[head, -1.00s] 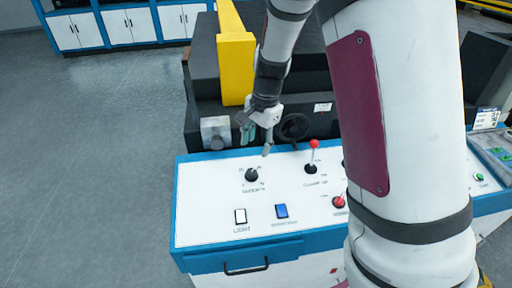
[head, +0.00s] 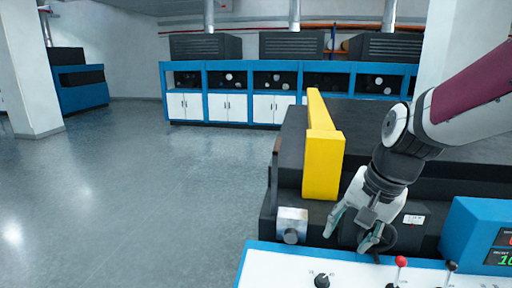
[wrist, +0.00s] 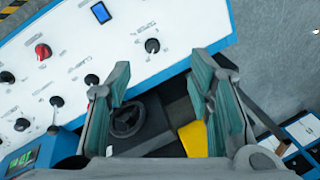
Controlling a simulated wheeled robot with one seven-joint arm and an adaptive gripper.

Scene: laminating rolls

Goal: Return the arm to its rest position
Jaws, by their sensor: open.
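My gripper (head: 350,238) is open and empty in the head view, above the back edge of the control panel (head: 262,262). My arm reaches in from the right. In the wrist view my gripper (wrist: 160,85) shows two spread fingers with nothing between them. The panel (wrist: 195,35) lies beyond the fingertips, with a black knob (wrist: 152,45) and a lit blue switch (wrist: 101,12). The black handwheel (wrist: 127,118) shows between the fingers, apart from them.
A yellow upright block (head: 322,165) stands on the dark machine left of my gripper. A red-tipped lever (head: 401,262) and a blue display box (head: 478,235) are at the right. Blue cabinets (head: 185,77) line the back wall. The floor at left is clear.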

